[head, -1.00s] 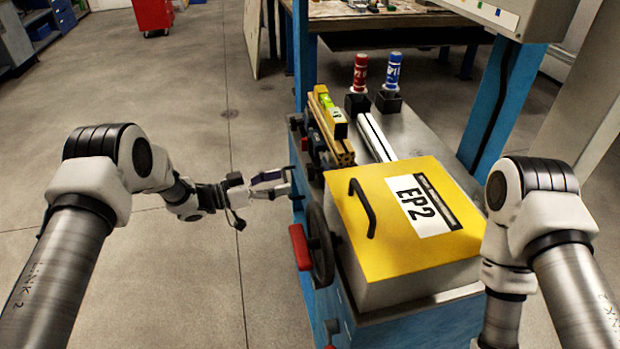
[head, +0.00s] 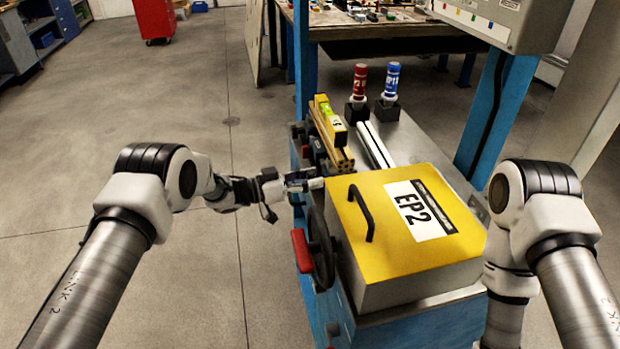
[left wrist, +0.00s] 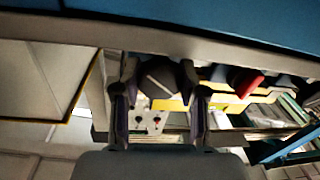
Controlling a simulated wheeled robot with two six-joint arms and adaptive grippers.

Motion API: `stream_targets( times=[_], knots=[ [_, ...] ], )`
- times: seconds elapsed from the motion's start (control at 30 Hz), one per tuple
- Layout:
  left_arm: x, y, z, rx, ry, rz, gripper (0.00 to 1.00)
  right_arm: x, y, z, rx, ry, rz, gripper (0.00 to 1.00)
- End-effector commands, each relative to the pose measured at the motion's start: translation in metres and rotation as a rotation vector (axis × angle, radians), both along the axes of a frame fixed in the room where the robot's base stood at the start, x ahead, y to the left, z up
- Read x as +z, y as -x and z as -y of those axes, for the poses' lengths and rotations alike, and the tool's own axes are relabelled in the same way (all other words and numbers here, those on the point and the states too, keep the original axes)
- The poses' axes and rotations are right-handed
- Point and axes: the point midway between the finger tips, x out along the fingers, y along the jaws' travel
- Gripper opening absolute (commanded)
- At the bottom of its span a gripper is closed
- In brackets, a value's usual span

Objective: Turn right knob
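In the left wrist view a dark round knob (left wrist: 162,78) with a paler stripe sits on the panel edge, between the fingertips of my left gripper (left wrist: 160,85). The fingers stand wide apart, one on each side of the knob; I cannot tell whether they touch it. In the head view my left gripper (head: 303,182) is at the left side of the blue cabinet, and the knob there is hidden by it. More dark knobs (head: 297,129) show further along that side. My right arm comes down at the right; its gripper is out of view.
A yellow-topped box marked EP2 (head: 385,250) stands on the cabinet, with a handwheel (head: 321,250) and red handle (head: 302,250) at its left. A yellow level (head: 328,118), a red bottle (head: 359,82) and a blue bottle (head: 391,82) are behind. Open floor lies left.

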Motion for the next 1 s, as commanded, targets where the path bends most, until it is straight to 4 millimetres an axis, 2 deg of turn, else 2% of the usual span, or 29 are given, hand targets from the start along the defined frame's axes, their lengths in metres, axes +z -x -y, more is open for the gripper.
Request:
stream_targets(
  times=[0.17, 0.4, 0.73, 0.77, 0.8, 1.0],
  knots=[
    [-0.002, 0.000, 0.000, 0.003, -0.004, 0.003, 0.07, -0.002, 0.000, 0.000, 0.000, 0.000, 0.000, 0.67],
    [-0.007, 0.000, 0.000, 0.002, -0.067, 0.194, 0.07, -0.033, 0.000, 0.000, 0.000, 0.000, -0.001, 0.67],
    [-0.002, 0.000, 0.000, 0.001, -0.081, 0.235, 0.07, -0.031, 0.000, 0.000, 0.000, 0.000, 0.000, 0.67],
    [-0.002, 0.000, 0.001, 0.001, -0.081, 0.235, 0.53, -0.031, 0.000, 0.000, 0.000, 0.000, 0.000, 0.67],
    [-0.002, 0.000, 0.000, 0.001, -0.080, 0.234, 0.67, -0.031, 0.000, 0.000, 0.000, 0.000, 0.000, 0.67],
    [-0.001, 0.000, 0.000, 0.001, -0.079, 0.235, 0.68, -0.031, 0.000, 0.000, 0.000, 0.000, 0.000, 0.67]
  ],
)
